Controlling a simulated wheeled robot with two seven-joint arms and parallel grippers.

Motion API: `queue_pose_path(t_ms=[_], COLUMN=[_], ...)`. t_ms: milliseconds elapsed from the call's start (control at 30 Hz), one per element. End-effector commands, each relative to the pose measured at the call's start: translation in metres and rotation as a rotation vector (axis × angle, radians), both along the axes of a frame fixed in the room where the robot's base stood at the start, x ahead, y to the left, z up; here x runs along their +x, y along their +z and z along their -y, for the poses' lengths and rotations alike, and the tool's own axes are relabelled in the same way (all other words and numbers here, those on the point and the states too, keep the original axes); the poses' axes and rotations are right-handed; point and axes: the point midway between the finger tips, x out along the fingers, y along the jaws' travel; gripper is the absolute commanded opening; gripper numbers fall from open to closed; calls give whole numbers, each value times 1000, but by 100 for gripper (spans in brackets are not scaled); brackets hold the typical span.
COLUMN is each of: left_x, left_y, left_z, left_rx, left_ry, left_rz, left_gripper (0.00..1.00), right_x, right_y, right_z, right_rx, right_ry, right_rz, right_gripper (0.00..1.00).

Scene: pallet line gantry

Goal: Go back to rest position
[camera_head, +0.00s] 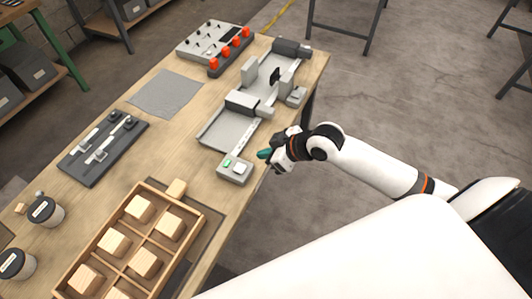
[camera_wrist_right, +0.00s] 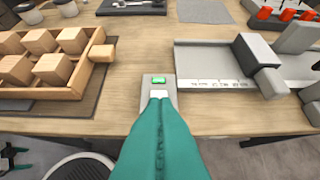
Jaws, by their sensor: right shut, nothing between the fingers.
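My right gripper (camera_head: 264,154) is at the near edge of the wooden table, beside the small grey button box (camera_head: 236,170) with a green and a white button. In the right wrist view, the teal fingers of my right gripper (camera_wrist_right: 163,108) are together and empty. Their tips overlap the front of the button box (camera_wrist_right: 159,85) in the picture. I cannot tell whether they touch it. My right arm reaches in from the right in the head view. My left gripper is not in view.
The wooden table (camera_head: 172,160) holds a compartment tray (camera_head: 191,211) with several wooden blocks, a grey gantry fixture (camera_head: 220,132), a dark tool board (camera_head: 94,167), a grey mat (camera_head: 165,94) and a red-knobbed panel (camera_head: 196,43). The floor (camera_head: 385,120) right of the table is clear.

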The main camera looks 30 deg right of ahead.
Motion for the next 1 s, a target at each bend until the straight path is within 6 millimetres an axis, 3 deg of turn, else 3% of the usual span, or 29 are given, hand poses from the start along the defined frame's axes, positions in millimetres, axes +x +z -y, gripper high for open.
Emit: queue_pose_path(t_ms=[800,867,933,1000], left_x=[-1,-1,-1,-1], left_y=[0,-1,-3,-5], left_z=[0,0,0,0], left_rx=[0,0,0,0], left_ry=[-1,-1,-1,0], left_rz=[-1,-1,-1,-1], left_gripper=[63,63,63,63], right_x=[1,3,9,13], right_y=[-2,-11,-33,-69], right_z=[1,5,15,31], right_rx=[0,-1,-3,-11], right_ry=[-5,-25,-74,-145], right_rz=[-1,-8,-22,-47], right_gripper=[0,0,0,0])
